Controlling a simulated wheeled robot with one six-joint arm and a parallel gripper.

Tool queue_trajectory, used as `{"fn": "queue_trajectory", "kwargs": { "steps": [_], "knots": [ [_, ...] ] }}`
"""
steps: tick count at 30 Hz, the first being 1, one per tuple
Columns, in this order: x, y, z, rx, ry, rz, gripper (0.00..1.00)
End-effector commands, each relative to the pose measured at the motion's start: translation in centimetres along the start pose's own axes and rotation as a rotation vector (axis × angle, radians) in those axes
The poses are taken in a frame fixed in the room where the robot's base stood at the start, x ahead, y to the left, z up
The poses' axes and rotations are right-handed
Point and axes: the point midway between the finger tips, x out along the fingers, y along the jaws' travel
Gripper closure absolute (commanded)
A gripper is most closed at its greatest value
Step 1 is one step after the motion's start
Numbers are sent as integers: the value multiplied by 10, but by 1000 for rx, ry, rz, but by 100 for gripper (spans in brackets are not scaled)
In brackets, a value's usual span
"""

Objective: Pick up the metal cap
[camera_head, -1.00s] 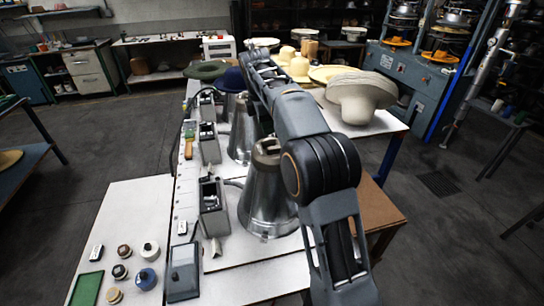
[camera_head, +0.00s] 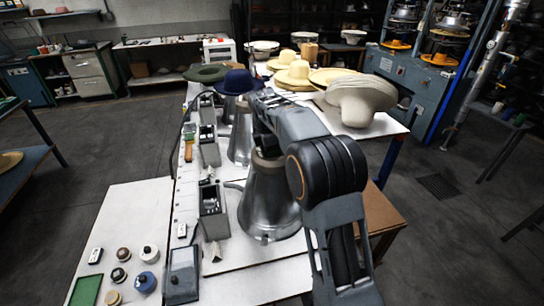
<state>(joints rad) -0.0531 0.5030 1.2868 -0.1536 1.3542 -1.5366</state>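Several small round caps lie on the white board at the lower left. One is pale with a dark centre (camera_head: 148,252) and could be the metal cap, but I cannot tell for sure. Near it are a brown one (camera_head: 123,254), a dark one (camera_head: 119,275), a blue one (camera_head: 146,281) and a tan one (camera_head: 113,298). My arm reaches in from the lower right. Its far end, with my gripper (camera_head: 266,143), is just over the top of the nearest metal cone (camera_head: 268,205). The fingers are too dark and small to make out. My gripper is well away from the small caps.
A green tray (camera_head: 86,291) and a dark flat box (camera_head: 184,275) lie near the caps. Grey control boxes (camera_head: 212,205) line the bench beside the metal cones. A blue hat (camera_head: 238,82) and pale hats (camera_head: 360,98) stand farther back.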

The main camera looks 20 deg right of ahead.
Motion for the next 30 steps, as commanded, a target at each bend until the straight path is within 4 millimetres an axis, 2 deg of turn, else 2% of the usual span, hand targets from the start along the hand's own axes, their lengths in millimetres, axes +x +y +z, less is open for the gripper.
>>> {"fn": "queue_trajectory", "kwargs": {
  "steps": [5,15,30],
  "knots": [
    [0,0,0,0,0,0,68],
    [0,0,0,0,0,0,100],
    [0,0,0,0,0,-1,100]
  ]
}}
